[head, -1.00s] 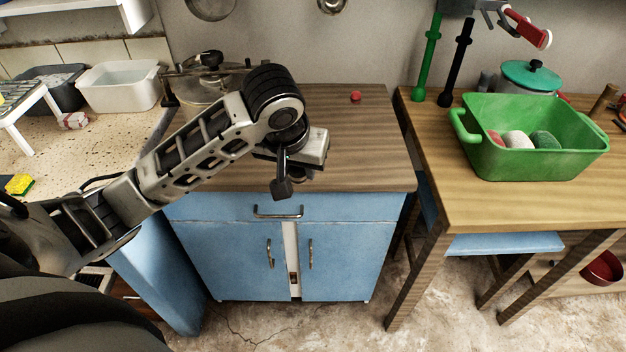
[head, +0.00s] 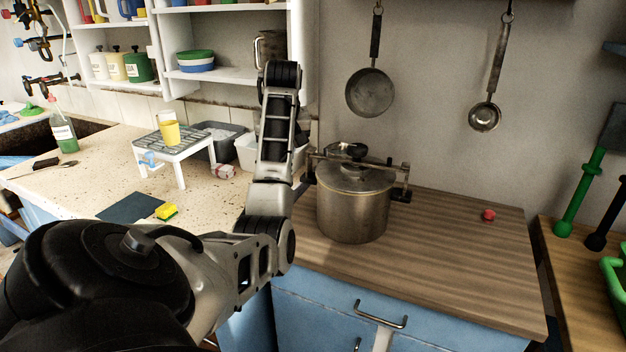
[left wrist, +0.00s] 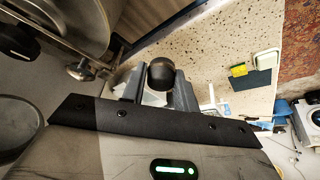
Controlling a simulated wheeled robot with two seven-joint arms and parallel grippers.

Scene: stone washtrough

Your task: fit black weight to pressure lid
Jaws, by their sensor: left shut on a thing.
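A steel pressure pot (head: 352,212) stands on the wooden worktop with its pressure lid (head: 354,174) on top. The lid has a black fitting (head: 350,150) in the middle and a clamp bar across it. In the left wrist view part of the lid (left wrist: 85,22) shows at the upper left. My left gripper (left wrist: 155,88) is shut on a round black piece, which looks like the black weight (left wrist: 161,73). The weight is apart from the lid, off to its side. In the head view my arm hides this gripper and the weight. My right gripper is out of view.
A small red knob (head: 488,215) lies on the worktop (head: 460,255) right of the pot. A pan (head: 370,92) and a ladle (head: 485,117) hang behind. A white basin (head: 245,150) and a small white rack table (head: 175,146) stand left. The worktop's right part is mostly clear.

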